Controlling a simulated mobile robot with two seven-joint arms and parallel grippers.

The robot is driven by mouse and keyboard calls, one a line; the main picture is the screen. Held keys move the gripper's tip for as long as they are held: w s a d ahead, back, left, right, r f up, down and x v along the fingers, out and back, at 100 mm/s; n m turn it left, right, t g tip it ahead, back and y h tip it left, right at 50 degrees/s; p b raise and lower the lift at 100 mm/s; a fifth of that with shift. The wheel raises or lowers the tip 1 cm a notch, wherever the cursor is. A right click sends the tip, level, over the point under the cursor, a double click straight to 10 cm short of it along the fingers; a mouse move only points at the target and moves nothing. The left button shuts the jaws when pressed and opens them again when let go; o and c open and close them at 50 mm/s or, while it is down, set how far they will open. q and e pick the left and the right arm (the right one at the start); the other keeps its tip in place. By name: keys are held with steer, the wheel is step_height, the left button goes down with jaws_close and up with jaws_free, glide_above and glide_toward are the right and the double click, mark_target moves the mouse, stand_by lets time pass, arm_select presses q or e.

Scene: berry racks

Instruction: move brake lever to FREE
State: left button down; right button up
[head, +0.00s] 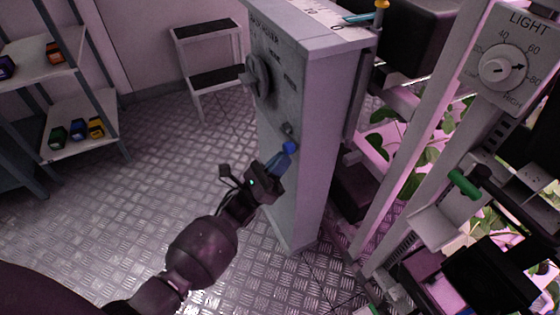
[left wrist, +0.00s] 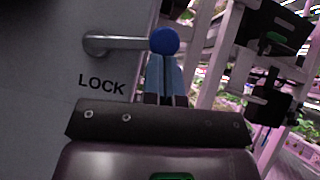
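The brake lever is a short metal rod (left wrist: 115,42) with a blue ball knob (left wrist: 164,40). It sticks out of the side of a grey cabinet (head: 318,120). In the left wrist view the rod lies about level, pointing right, above the word LOCK (left wrist: 104,84). The knob also shows in the head view (head: 291,147). My left gripper (head: 284,158) is at the knob, its light blue fingers close together with only a thin dark line between them. The knob is at the fingertips, in front of them; contact is unclear. No FREE label is readable. My right gripper is not in view.
A dark rotary knob (head: 258,76) sits higher on the cabinet. A LIGHT dial (head: 497,68) is on a panel at right, beside plant racks and a green handle (head: 464,183). A step stool (head: 205,65) and shelf (head: 85,125) stand behind. The floor left of the cabinet is clear.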

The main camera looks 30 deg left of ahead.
arm_select(q)
step_height(320, 180, up, 3)
steer(key=n+y+p, duration=0.1)
steer(key=n+y, duration=0.1)
steer(key=n+t+y+p, duration=0.1)
steer(key=n, duration=0.1)
steer(key=shift+d+f+n+t+y, duration=0.1)
steer(key=shift+d+n+t+y, duration=0.05)
steer(key=shift+n+t+y, duration=0.2)
steer(key=w+a+r+n+g+y+p, duration=0.1)
steer(key=r+n+g+y+p, duration=0.1)
steer(key=n+y+p, duration=0.3)
steer(key=w+a+r+n+g+y+p, duration=0.1)
steer(key=a+r+n+g+y+p, duration=0.1)
steer(key=n, duration=1)
step_height(320, 180, up, 2)
steer(key=g+y+p, duration=0.1)
steer(key=y+p, duration=0.2)
steer(key=p, duration=0.1)
steer(key=shift+w+a+y+p, duration=0.25)
steer(key=shift+y+p, duration=0.1)
steer(key=shift+p, duration=0.05)
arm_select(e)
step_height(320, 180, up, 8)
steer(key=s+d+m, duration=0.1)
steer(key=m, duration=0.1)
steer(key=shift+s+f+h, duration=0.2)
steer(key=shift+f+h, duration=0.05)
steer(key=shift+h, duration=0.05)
